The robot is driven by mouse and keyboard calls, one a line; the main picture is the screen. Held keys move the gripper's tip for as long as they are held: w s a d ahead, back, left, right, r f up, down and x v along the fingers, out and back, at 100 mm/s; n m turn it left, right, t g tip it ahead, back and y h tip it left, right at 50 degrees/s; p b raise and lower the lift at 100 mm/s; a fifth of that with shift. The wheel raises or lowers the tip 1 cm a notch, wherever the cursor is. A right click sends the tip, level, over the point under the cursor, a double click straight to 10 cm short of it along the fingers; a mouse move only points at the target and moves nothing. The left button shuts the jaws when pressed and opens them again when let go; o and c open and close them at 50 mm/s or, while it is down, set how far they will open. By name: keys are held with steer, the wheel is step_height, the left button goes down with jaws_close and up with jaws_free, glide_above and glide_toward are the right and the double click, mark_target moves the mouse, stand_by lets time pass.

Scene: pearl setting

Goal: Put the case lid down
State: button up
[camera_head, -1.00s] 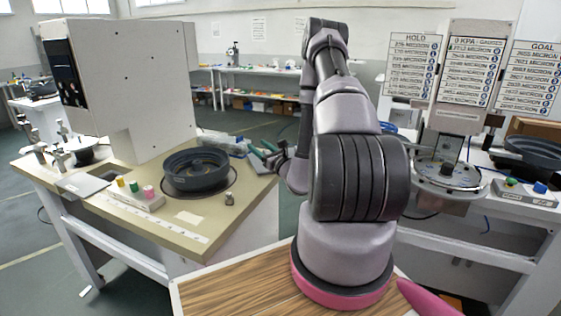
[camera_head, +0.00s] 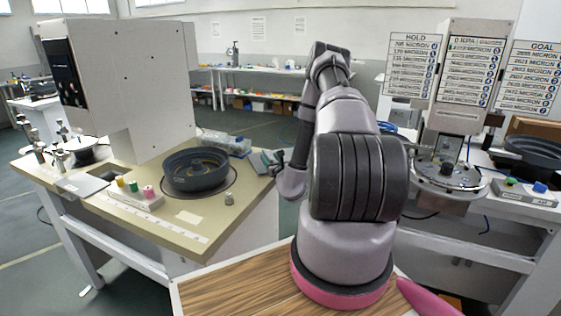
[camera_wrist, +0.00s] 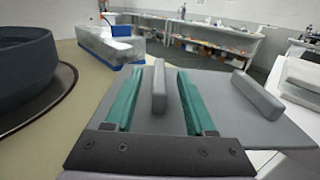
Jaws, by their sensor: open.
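A flat grey plate, seemingly the case lid (camera_wrist: 222,112), shows in the wrist view at the table's edge. A raised grey bar (camera_wrist: 159,90) stands on it, and a second bar (camera_wrist: 258,96) lies to the right. My gripper (camera_wrist: 160,72) has two green fingers, spread apart on either side of the first bar, with visible gaps. In the head view, my gripper (camera_head: 268,162) is at the right edge of the beige table, where the lid is small and hard to make out. The plate's right part reaches past the tabletop; its underside is hidden.
A dark round bowl (camera_head: 195,170) stands left of my gripper on the beige table (camera_head: 150,222). A clear box with a blue base (camera_wrist: 112,46) is just beyond the plate. A small grey knob (camera_head: 229,199) stands near the front edge. Open floor lies beyond the table.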

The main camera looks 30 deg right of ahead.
steer(key=shift+w+d, duration=0.15)
steer(key=shift+w, duration=0.85)
jaws_close()
